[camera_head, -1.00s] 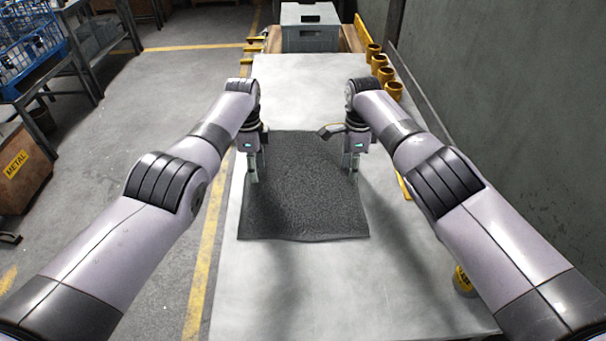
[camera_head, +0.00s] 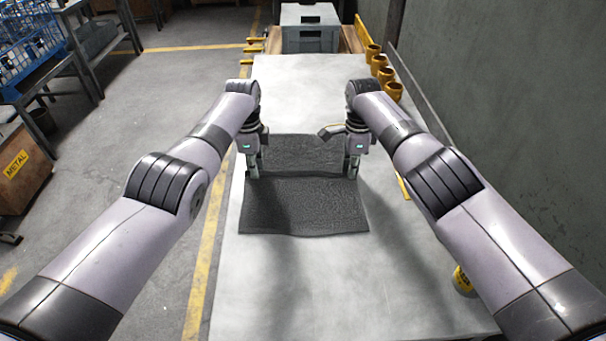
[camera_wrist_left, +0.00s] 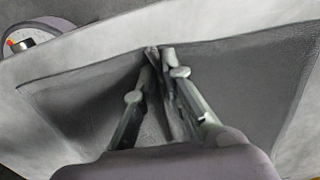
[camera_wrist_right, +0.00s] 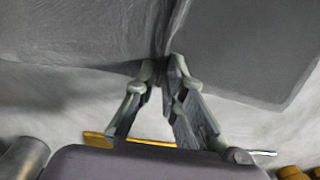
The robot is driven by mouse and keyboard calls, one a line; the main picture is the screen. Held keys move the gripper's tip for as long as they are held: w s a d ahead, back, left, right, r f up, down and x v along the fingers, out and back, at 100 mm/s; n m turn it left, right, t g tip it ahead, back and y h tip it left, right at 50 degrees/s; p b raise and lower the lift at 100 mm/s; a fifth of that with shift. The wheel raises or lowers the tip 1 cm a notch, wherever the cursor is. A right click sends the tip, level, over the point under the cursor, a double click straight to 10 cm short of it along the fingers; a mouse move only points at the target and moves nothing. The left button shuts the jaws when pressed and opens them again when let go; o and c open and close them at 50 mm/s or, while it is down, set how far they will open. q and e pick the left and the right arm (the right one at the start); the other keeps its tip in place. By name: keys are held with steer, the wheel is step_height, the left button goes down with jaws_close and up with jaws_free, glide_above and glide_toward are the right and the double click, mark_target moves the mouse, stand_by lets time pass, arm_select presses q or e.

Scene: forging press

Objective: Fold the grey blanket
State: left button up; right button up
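The grey blanket (camera_head: 305,208) lies on the light table in the head view, with a raised crease running across it between my grippers. Its front part lies toward me and its back part (camera_head: 300,150) beyond the crease. My left gripper (camera_head: 253,176) is shut on the blanket at its left side; the left wrist view shows pinched cloth between the fingertips (camera_wrist_left: 160,56). My right gripper (camera_head: 351,175) is shut on the right side; the right wrist view shows the cloth drawn up at its fingertips (camera_wrist_right: 164,74).
Yellow cups (camera_head: 378,66) line the right edge near a wall. A grey crate (camera_head: 310,28) stands beyond the far end. A small yellow-marked object (camera_head: 463,279) is by my right arm.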

arm_select(q)
steer(key=shift+s+f, duration=0.1)
steer(key=shift+f, duration=0.1)
jaws_close()
arm_select(e)
steer(key=shift+s+f, duration=0.1)
steer(key=shift+f, duration=0.1)
jaws_close()
arm_select(q)
steer(key=shift+r, duration=0.1)
arm_select(e)
steer(key=shift+r, duration=0.1)
